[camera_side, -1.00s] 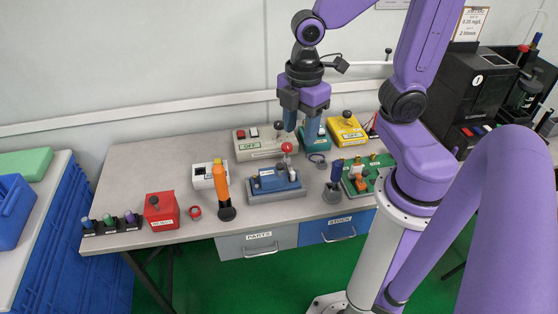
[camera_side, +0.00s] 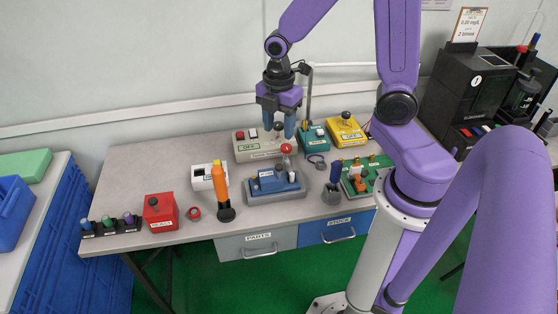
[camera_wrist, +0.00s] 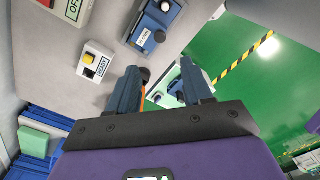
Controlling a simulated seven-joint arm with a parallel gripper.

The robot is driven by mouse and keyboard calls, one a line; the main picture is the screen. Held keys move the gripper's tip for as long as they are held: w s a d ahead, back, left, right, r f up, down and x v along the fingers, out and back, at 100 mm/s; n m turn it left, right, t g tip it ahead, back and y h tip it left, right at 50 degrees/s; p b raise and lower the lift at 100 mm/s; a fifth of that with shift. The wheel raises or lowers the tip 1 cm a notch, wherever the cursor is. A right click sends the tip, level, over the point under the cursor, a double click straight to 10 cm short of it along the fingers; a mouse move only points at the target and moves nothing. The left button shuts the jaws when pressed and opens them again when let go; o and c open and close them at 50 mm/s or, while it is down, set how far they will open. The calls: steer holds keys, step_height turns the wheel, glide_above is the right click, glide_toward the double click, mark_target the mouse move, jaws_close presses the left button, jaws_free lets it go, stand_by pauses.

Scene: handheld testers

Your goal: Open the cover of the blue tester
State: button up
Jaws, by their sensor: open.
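The blue tester (camera_side: 268,184) sits on a grey base on the bench in the side view, with a label on its front. A lever with a red ball (camera_side: 286,149) stands just behind it. A blue unit with a dark knob shows at the top of the wrist view (camera_wrist: 146,31); I take it to be this tester. I cannot make out the cover's edge. My gripper (camera_side: 279,128) is open and empty, above the bench behind the tester and apart from it. In the wrist view its fingers (camera_wrist: 161,70) are spread.
A cream box marked OFF (camera_side: 250,148), a teal unit (camera_side: 314,141) and a yellow unit (camera_side: 345,131) stand behind. An orange-handled tool (camera_side: 219,176), a white box (camera_side: 202,178) and a red box (camera_side: 160,211) stand left. A green board (camera_side: 378,163) is right.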

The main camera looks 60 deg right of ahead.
mark_target(279, 166)
step_height(279, 166, down, 12)
steer(key=shift+f, duration=0.1)
stand_by(0.5)
